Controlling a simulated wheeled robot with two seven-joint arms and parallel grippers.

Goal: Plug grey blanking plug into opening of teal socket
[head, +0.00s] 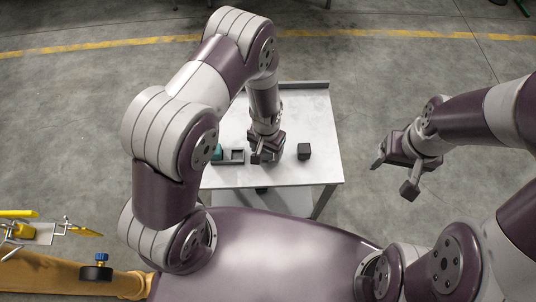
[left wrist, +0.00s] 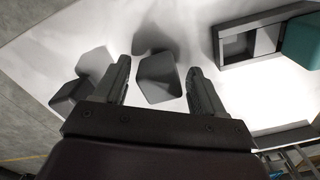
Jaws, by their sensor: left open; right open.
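The grey blanking plug (left wrist: 158,80) appears to be the grey block on the white table top, between the open fingers of my left gripper (left wrist: 159,72) in the left wrist view. A gap shows on each side of it. In the head view my left gripper (head: 266,157) points down over the table and I cannot make the plug out clearly. The teal socket (head: 217,152) sits at the table's left, partly hidden by my left arm; it also shows at the right edge of the left wrist view (left wrist: 304,42). Its opening is not visible. My right gripper (head: 393,177) is open and empty, right of the table.
A grey holder (head: 231,162) with a square recess is beside the teal socket. A dark block (head: 304,151) stands on the table right of my left gripper. The right part of the table (head: 322,125) is clear. Yellow parts (head: 85,231) and a blue-knobbed item (head: 99,267) lie at the lower left.

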